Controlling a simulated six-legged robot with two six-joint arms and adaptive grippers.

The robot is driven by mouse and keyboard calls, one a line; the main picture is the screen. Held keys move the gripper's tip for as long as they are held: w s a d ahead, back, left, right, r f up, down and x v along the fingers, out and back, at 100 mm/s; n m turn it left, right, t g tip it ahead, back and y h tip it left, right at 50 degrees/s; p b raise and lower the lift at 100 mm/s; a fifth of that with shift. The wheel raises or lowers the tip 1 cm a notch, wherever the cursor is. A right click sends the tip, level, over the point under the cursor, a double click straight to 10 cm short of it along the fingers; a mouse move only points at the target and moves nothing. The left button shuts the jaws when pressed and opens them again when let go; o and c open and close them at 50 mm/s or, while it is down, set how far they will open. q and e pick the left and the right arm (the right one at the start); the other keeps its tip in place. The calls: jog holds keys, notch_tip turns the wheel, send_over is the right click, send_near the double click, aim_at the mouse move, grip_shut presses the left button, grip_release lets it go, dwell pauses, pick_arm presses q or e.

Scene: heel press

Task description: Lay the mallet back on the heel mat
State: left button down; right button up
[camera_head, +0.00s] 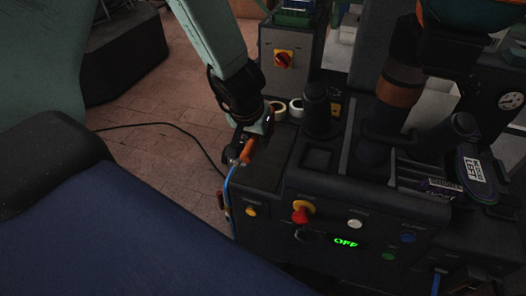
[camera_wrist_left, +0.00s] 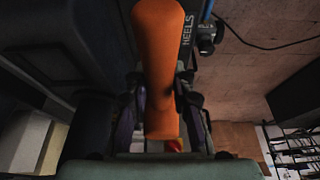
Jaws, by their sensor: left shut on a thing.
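My left gripper (camera_head: 243,150) is shut on the orange handle of the mallet (camera_head: 248,149) at the left end of the machine top. In the left wrist view the orange handle (camera_wrist_left: 158,55) runs lengthwise between the two dark fingers of the gripper (camera_wrist_left: 160,112). The mallet's head cannot be made out in either view. The heel mat looks to be the dark flat surface (camera_head: 265,172) under and right of the gripper. Lettering reading "HEELS" shows beside the handle in the left wrist view. I cannot tell whether the mallet touches the mat.
A blue hose (camera_head: 229,185) hangs at the machine's left edge, close to the gripper. Tape rolls (camera_head: 296,107) and a black cylinder (camera_head: 317,108) stand behind. A red knob (camera_head: 301,213) and a green "OFF" display (camera_head: 346,243) are in front. A labelled shoe part (camera_head: 474,172) is at right.

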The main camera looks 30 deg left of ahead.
pick_arm(q)
jog(key=shift+f, duration=0.25)
notch_tip(320, 180, down, 5)
jog(key=b, duration=0.4)
jog(key=shift+r+b, duration=0.15)
jog(key=shift+b, duration=0.2)
jog(key=shift+a+f+b, duration=0.15)
jog(key=shift+f+b, duration=0.45)
jog(key=shift+f, duration=0.15)
notch_tip(320, 180, down, 2)
jog(key=shift+f+b, duration=0.25)
jog(key=shift+b, duration=1)
jog(key=shift+f+b, duration=0.5)
jog(key=shift+f, duration=0.1)
jog(key=shift+r, duration=0.15)
